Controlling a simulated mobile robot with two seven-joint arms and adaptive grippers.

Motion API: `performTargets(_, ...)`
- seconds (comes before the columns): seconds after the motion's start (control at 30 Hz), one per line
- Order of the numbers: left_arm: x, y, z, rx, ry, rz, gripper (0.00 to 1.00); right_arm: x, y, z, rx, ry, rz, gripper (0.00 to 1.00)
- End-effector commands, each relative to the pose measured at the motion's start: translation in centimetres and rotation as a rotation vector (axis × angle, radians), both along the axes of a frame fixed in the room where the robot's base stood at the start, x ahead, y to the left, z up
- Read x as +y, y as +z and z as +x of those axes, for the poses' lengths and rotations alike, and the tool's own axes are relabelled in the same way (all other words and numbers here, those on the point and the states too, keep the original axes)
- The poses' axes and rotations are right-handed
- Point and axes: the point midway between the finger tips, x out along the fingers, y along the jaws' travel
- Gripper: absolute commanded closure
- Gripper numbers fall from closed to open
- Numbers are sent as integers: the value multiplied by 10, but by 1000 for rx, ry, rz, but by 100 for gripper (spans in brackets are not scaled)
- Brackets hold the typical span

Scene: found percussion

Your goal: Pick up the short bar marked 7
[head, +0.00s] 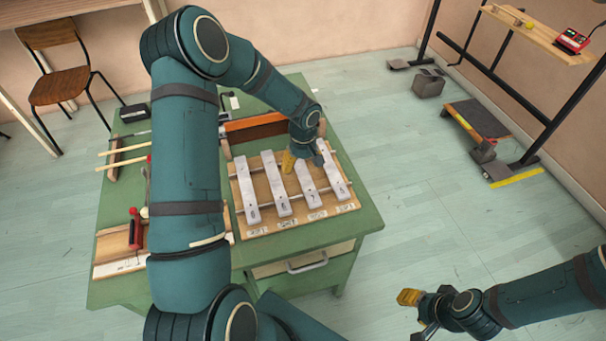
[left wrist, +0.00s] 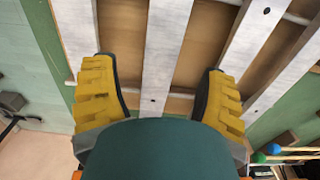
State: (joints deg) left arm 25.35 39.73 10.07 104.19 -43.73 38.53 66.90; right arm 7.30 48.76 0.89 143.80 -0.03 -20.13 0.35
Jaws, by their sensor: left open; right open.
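The bar that seems marked 7 (head: 309,187) is the third pale metal bar from the left on a wooden frame (head: 248,233) in the head view; its number is too small to read surely. It seems to be the middle bar (left wrist: 165,50) in the left wrist view. My left gripper (head: 303,162) is over the far part of the bars, open; in the left wrist view its yellow fingers (left wrist: 161,75) are on either side of that bar, apart from it. My right gripper (head: 411,314) is open and empty, off the table at lower right.
Neighbouring bars (head: 276,183) (head: 333,170) lie close on both sides. The frame rests on a green table (head: 362,205). Mallet sticks (head: 125,150) and a tray with a red-handled tool (head: 135,228) are at the left.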

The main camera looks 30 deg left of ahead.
Motion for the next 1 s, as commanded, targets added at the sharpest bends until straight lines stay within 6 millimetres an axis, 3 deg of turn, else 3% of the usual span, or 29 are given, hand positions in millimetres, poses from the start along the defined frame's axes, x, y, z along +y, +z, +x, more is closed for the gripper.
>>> performTargets(0.03, 0, -11, -2, 3, 1, -2, 27, 0, -3, -1, 2, 1, 0, 53)
performTargets(0.2, 0, -29, -2, 1, 0, -2, 27, 0, -6, -2, 4, 3, 0, 53)
performTargets(0.5, 0, -31, -1, -2, 1, -1, 26, 0, -5, -2, 4, 4, 1, 53)
performTargets(0.7, 0, -31, -1, -2, 1, -1, 96, 0, -5, -2, 4, 3, 0, 53)
performTargets(0.73, 0, -31, -1, -2, 1, -1, 100, 0, -5, -2, 4, 3, 0, 53)
performTargets(1.0, 0, -31, -1, -1, 0, -2, 100, 0, -5, -2, 4, 3, 0, 53)
